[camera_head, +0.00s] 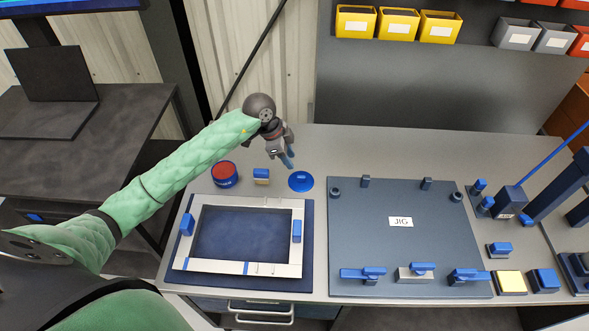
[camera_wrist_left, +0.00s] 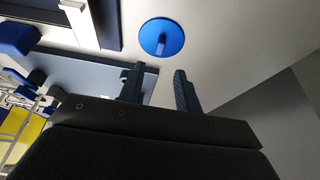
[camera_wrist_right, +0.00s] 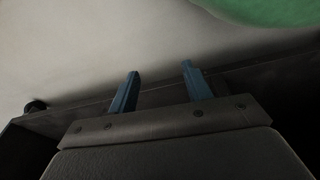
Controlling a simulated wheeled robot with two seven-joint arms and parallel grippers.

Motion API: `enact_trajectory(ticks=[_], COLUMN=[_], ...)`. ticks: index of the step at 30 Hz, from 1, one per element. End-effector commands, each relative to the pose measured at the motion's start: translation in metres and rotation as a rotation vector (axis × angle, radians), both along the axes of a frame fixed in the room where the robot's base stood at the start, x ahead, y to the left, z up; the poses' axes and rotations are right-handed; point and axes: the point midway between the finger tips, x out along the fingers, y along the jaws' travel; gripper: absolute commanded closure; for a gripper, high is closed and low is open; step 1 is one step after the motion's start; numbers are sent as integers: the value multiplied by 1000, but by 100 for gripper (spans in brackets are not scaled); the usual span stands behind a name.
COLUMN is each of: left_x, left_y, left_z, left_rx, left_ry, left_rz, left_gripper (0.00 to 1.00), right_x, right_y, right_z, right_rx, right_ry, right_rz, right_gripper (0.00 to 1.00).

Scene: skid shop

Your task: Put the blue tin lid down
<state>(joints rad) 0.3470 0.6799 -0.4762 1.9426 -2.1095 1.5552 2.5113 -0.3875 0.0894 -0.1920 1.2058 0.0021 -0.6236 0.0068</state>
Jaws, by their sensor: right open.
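The blue tin lid (camera_head: 300,181) is a round disc with a small raised grip, lying flat on the grey bench right of the small blue-and-tan block. It also shows in the left wrist view (camera_wrist_left: 161,38), apart from the fingertips. My left gripper (camera_head: 288,160) is just behind and above the lid, its fingers pointing down. In the left wrist view its two fingers (camera_wrist_left: 158,85) stand apart with nothing between them. A blue tin (camera_head: 225,174) with a red top stands left of the lid. My right gripper (camera_wrist_right: 160,80) is open and empty; it is not seen in the head view.
A silver frame (camera_head: 240,268) lies on a dark blue mat in front of the lid. The jig plate (camera_head: 395,255) with blue clamps is to the right. Yellow bins (camera_head: 398,25) hang on the back panel. Bare bench lies behind the jig plate.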

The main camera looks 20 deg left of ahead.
Motion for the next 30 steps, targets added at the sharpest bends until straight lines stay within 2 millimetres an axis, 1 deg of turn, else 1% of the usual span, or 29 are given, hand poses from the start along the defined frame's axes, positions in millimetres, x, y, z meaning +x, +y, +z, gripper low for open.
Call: enact_trajectory(ticks=[3,9,26,29,30], left_x=[-1,-3,-3,-3,-3], left_y=[7,11,11,11,11], left_z=[13,26,30,36,41], left_rx=[1,0,0,0,0], left_ry=[-2,-1,0,0,-1], left_rz=[1,0,1,1,1], left_gripper=[66,66,66,66,66], right_x=[5,9,9,2,-3], right_y=[4,7,7,5,3], right_z=[7,16,18,15,12], right_rx=[4,4,4,3,1], right_ry=[6,13,14,19,22], right_rz=[-3,-5,-5,-5,-4], right_gripper=[51,51,51,51,51])
